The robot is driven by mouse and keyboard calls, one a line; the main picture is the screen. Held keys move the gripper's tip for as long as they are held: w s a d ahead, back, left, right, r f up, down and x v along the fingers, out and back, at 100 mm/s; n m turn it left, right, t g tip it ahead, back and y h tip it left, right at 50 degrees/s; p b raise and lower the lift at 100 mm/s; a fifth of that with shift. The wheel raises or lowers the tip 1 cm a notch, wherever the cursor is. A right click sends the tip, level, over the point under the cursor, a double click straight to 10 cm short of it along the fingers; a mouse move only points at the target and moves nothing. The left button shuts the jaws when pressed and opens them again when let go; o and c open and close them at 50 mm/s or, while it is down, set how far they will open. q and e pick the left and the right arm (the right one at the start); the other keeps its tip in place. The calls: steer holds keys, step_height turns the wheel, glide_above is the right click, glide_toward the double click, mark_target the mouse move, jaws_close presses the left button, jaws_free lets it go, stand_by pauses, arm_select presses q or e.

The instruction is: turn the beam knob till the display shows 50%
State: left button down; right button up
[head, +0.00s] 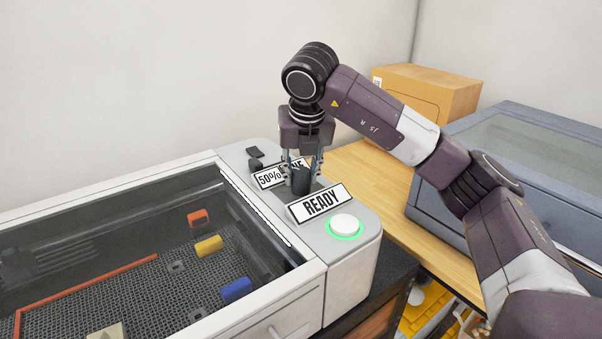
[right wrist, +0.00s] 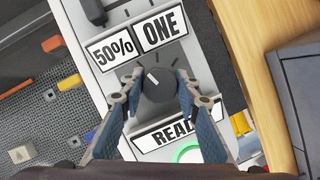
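The dark beam knob (right wrist: 158,86) stands on the grey control panel, with its white pointer line towards the upper left in the right wrist view. The display (right wrist: 112,49) reads 50%. My right gripper (right wrist: 159,82) points down over the panel, one finger on each side of the knob; its fingers look shut on the knob's sides. In the head view the right gripper (head: 303,168) partly hides the knob (head: 301,182) and the sign behind it. My left gripper is not in view.
A READY sign (head: 321,203) and a white button with a lit green ring (head: 345,226) are in front of the knob. A ONE sign (right wrist: 160,31) is beside the display. The machine's glass-lidded bed (head: 130,270) holds small coloured pieces. A cardboard box (head: 430,90) stands behind.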

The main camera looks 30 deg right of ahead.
steer(key=o, duration=0.4)
steer(key=v, duration=1.2)
stand_by(0.3)
